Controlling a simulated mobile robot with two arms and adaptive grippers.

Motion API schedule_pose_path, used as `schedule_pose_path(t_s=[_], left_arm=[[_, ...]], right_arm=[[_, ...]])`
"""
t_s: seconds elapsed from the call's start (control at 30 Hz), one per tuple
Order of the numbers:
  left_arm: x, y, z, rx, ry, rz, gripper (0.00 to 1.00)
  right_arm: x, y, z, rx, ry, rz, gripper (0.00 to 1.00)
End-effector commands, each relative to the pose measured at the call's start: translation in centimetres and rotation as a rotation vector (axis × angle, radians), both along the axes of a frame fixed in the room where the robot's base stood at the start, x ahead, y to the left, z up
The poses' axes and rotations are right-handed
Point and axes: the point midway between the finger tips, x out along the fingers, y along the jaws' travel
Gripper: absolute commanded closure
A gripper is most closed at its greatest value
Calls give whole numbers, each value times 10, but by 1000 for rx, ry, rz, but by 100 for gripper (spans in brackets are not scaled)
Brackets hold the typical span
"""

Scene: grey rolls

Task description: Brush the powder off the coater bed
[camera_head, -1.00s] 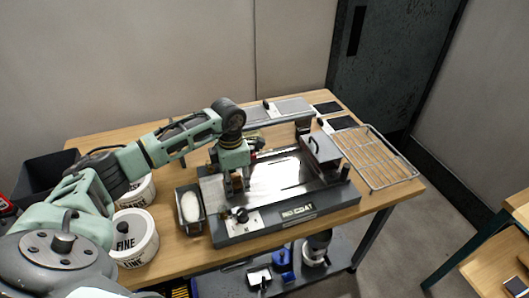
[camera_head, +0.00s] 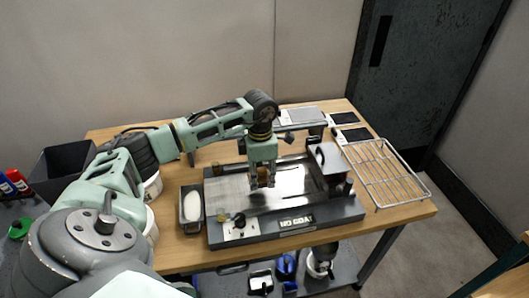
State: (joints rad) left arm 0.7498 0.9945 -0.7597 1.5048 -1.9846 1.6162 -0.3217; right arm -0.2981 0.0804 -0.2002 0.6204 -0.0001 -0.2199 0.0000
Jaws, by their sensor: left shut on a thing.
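The coater (camera_head: 338,213) is a dark grey machine on the wooden table with a flat metal bed (camera_head: 292,180). The bed looks bright and glossy on the right and duller grey on the left (camera_head: 228,192). I cannot make out the powder clearly at this size. My left gripper (camera_head: 262,184) points down over the middle of the bed, shut on a small brush that its fingers mostly hide. I cannot tell whether the brush touches the bed. My right gripper is not in view.
A tray (camera_head: 191,224) with a white oblong piece stands left of the coater. A wire rack (camera_head: 385,172) lies on the right. A black box (camera_head: 62,168) and white tubs, partly behind my arm, are on the left. A lidded block (camera_head: 326,158) sits at the bed's right end.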

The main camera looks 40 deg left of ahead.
Motion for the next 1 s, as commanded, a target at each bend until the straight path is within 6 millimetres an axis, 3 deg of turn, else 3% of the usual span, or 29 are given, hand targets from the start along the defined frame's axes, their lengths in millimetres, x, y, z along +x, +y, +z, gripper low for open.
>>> schedule_pose_path(t_s=[0.5,1.0], left_arm=[[-4,16,49,1,-2,12,90],[-4,11,54,0,-2,-21,90]], right_arm=[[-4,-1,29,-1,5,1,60],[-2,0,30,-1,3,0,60]])
